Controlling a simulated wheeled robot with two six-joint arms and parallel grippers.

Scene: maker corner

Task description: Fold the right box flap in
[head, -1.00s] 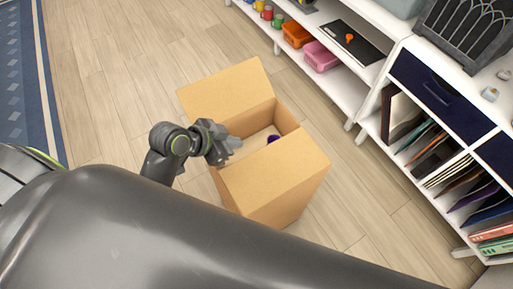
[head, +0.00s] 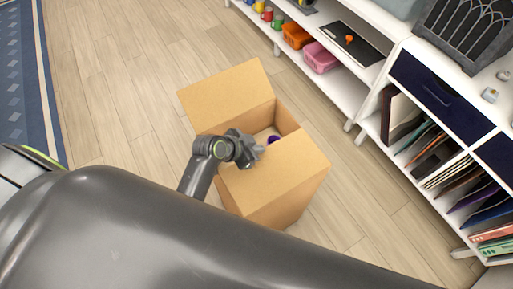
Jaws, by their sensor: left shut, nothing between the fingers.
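An open cardboard box (head: 277,207) stands on the floor in the middle of the head view. Its far flap (head: 228,93) stands up and leans outward at the upper left. Its near right flap (head: 292,167) spreads over the front side, its left part hidden behind my gripper. A small purple thing (head: 273,139) shows inside the box. My left gripper (head: 258,149) is shut and empty, over the box's opening at the inner edge of the near flap. I cannot tell whether it touches the flap. My right gripper is not in view.
A white shelf unit (head: 399,44) with bins, mugs, folders and a dark blue drawer (head: 436,89) stands right of the box. Wooden floor (head: 120,90) is free to the left, up to a blue rug (head: 22,85).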

